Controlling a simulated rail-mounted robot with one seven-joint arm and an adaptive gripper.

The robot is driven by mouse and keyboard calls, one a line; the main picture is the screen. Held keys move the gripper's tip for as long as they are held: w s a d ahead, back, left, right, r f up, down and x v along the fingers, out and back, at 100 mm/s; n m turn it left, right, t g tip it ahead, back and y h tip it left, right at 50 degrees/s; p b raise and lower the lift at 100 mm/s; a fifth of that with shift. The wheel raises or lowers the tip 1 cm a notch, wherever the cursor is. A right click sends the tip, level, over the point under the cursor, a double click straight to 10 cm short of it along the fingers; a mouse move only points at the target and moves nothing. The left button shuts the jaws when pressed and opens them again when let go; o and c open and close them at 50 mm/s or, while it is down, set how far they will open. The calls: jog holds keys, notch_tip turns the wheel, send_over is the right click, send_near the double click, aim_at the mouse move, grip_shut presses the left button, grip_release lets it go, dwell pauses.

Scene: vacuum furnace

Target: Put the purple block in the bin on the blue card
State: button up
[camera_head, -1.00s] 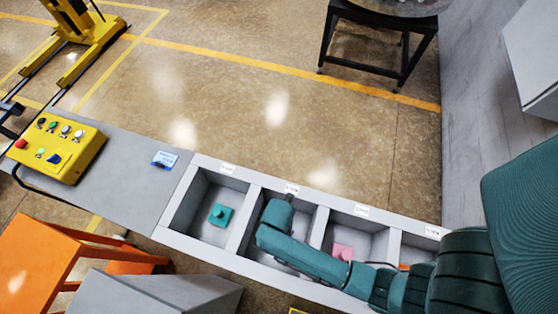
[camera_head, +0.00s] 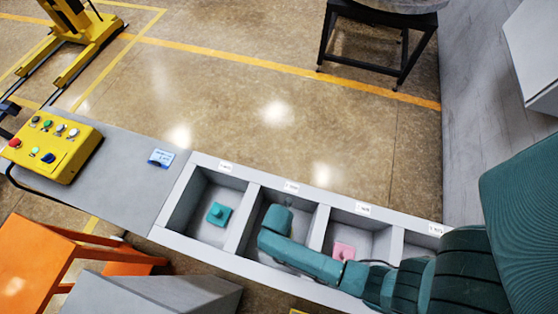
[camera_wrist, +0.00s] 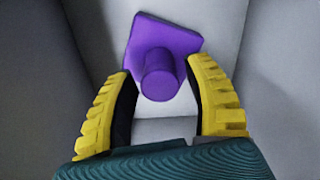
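The purple block (camera_wrist: 155,38) is in the wrist view, a square plate with a round knob (camera_wrist: 159,74) facing the camera, inside a grey bin. My gripper (camera_wrist: 160,76) is open, its yellow-and-black fingers on either side of the knob with a visible gap on both sides. In the head view my arm reaches into the second bin from the left (camera_head: 244,252) and hides the block and fingers. The blue card (camera_head: 161,158) lies on the grey table left of the bins; its writing is too small to read.
A teal block (camera_head: 219,214) sits in the leftmost bin and a pink block (camera_head: 343,251) in the third. White labels, unreadable here, mark the bins' far rims. A yellow button box (camera_head: 52,150) stands at the table's left. Bin walls surround my gripper closely.

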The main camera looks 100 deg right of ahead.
jog(key=shift+r, duration=0.1)
notch_tip(320, 180, up, 12)
jog(key=p, duration=0.3)
